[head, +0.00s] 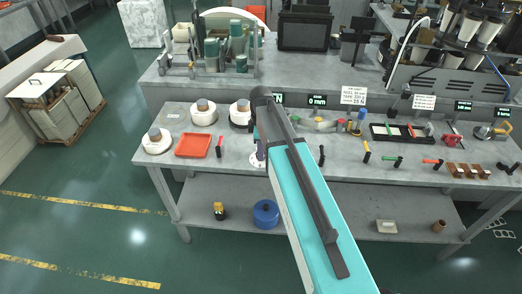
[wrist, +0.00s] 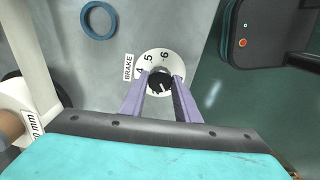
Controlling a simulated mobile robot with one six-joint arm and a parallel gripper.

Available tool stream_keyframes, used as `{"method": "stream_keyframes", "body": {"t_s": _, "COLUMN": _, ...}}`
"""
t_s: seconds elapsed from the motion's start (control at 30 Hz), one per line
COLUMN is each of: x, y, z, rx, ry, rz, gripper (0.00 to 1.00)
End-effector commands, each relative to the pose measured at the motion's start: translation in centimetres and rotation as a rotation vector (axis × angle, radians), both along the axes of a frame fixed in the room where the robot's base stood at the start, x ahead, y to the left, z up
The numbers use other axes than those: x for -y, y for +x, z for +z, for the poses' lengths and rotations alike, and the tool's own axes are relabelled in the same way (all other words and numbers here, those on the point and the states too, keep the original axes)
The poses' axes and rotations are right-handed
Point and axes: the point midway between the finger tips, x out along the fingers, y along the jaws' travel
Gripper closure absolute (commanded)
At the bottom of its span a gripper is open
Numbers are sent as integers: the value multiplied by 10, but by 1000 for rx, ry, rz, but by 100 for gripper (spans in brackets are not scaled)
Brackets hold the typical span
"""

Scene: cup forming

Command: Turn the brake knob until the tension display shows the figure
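In the wrist view the brake knob (wrist: 160,84) is small and black, on a white round dial (wrist: 163,60) where 4, 5 and 6 can be read. A BRAKE label (wrist: 128,67) lies beside it. The two purple fingers of my gripper (wrist: 162,80) stand on either side of the knob and seem to touch it; their contact is partly hidden. In the head view part of the dial (head: 258,158) shows left of my arm. The tension display (head: 278,98) shows an N, its figure hidden by my arm. A white sign (head: 353,95) has small print, apparently ending in 25 N.
Another display (head: 317,100) reads 0 mm. A blue ring (wrist: 98,20) lies near the dial. An orange tray (head: 193,145) and white rolls (head: 203,113) stand on the bench at left; several handled tools and a black tray (head: 400,133) are at right.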

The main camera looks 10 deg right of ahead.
Motion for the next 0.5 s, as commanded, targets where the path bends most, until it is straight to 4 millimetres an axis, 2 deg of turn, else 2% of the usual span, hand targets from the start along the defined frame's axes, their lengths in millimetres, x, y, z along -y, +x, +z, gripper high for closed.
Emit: {"method": "stream_keyframes", "body": {"t_s": 0.5, "x": 1, "y": 0, "z": -1, "rx": -1, "ry": -1, "rz": -81, "gripper": 93}}
